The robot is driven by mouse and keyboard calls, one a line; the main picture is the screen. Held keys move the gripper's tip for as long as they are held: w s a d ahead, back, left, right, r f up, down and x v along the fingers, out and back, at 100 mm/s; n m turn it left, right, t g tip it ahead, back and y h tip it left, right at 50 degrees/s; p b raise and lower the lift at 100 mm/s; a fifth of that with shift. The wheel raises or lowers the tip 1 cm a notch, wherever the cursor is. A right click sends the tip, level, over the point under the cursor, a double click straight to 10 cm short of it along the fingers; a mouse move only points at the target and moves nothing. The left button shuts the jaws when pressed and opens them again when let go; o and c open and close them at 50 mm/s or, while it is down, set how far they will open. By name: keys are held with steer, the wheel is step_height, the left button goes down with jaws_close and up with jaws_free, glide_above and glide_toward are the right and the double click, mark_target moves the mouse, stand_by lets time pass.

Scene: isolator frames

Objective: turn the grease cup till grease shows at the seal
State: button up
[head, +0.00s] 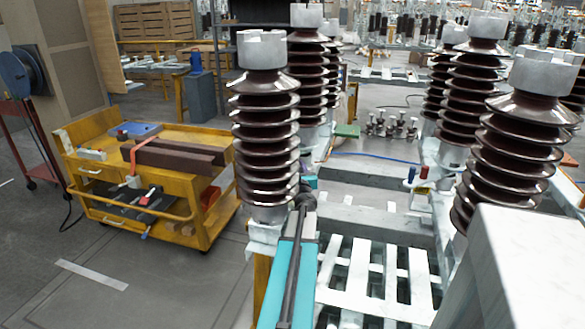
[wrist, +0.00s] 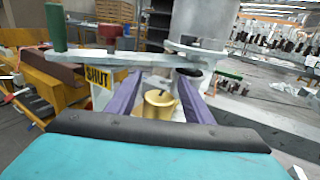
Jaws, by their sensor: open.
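The grease cup (wrist: 159,104) shows in the wrist view as a small brass cup with a dark slot or mark at its top. It sits between the two purple fingers of my gripper (wrist: 160,86), which stand apart on either side of it. The fingers look open, and I cannot tell whether either touches the cup. A grey metal arm (wrist: 130,58) crosses above the cup, below a grey column. I make out no grease, and the seal is not clearly visible. In the head view my arm reaches to the foot of the near brown insulator (head: 266,130), and the cup cannot be made out.
A yellow "SHUT" label (wrist: 98,78) and a green upright handle (wrist: 56,27) stand left of the cup. In the head view a yellow trolley (head: 215,225) with tools is at left. White slatted framework (head: 375,275) and more ribbed insulators (head: 525,140) are at right.

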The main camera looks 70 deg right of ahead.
steer(key=shift+a, duration=0.1)
steer(key=shift+b+v, duration=0.3)
steer(key=shift+v, duration=3.4)
steer(key=shift+s+r, duration=0.15)
